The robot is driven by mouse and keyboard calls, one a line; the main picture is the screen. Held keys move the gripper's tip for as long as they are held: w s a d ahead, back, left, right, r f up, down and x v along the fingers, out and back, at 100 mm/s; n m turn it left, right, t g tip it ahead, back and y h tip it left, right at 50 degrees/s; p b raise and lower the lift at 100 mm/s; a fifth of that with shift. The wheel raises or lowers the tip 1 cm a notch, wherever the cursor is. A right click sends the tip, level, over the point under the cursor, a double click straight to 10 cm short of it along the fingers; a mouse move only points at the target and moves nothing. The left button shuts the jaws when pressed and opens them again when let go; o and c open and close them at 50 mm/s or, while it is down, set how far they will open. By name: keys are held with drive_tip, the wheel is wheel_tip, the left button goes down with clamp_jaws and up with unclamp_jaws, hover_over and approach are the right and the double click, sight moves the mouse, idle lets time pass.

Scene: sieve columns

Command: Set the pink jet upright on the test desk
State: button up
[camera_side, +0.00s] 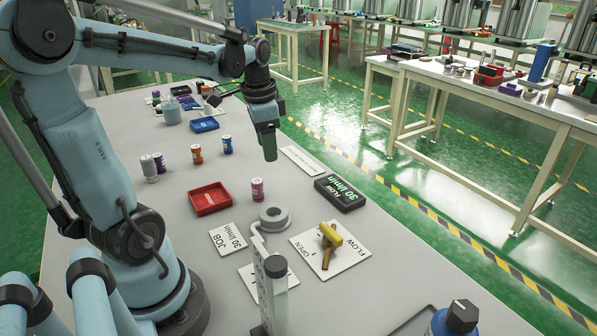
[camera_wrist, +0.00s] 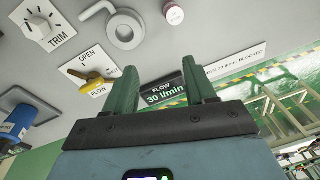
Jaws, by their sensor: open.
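The pink jet (camera_side: 257,188) is a small pink cylinder with a light band.
The red tray (camera_side: 208,199) lies left of the jet. A FLOW display (camera_side: 340,193) reads 30 l/min. The grey ring (camera_side: 272,218), yellow valve handle (camera_side: 330,238) and clear flow tube (camera_side: 275,285) are nearer the camera. Orange (camera_side: 197,154) and blue (camera_side: 227,144) cylinders stand behind.

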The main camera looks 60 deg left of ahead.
drive_tip(key=d+f+n+t, duration=0.1)
drive_tip(key=d+t, duration=0.5)
drive_tip(key=d, duration=1.1)
drive_tip(key=shift+s+f+n+h, duration=0.2)
drive_tip(key=shift+s+n+h, duration=0.1)
drive_tip(key=shift+n, duration=0.6)
